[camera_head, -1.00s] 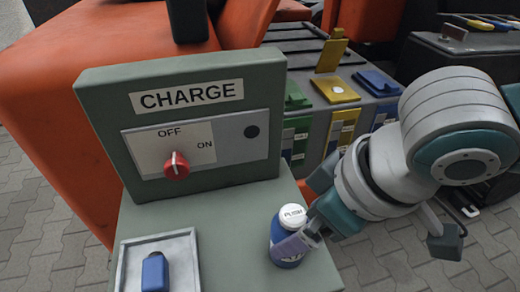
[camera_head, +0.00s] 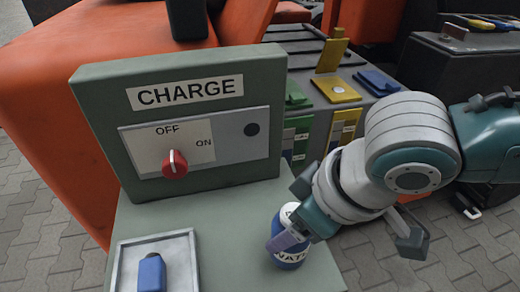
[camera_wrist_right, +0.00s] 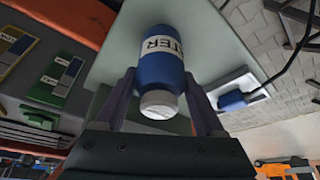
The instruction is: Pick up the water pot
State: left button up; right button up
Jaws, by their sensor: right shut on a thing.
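The water pot (camera_head: 291,257) is a blue bottle with a white cap and a white label. It is at the front right of the grey-green charge box's ledge in the head view. My right gripper (camera_head: 284,238) comes in from the right and is shut on the pot, with its fingers partly hiding the upper part. In the right wrist view the pot (camera_wrist_right: 162,70) sits between the two fingers of the gripper (camera_wrist_right: 160,80), its white cap toward the camera. I cannot tell whether its base touches the ledge. My left gripper is not in view.
The charge box (camera_head: 105,95) has a red knob (camera_head: 175,164) and stands behind the ledge (camera_head: 232,240). A grey tray (camera_head: 190,284) with a blue plug (camera_head: 152,272) is at the left. Green, yellow and blue flaps (camera_head: 337,90) are behind.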

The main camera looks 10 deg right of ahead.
jog(key=c, duration=0.6)
jog(key=shift+r, duration=0.15)
jog(key=shift+c, duration=0.2)
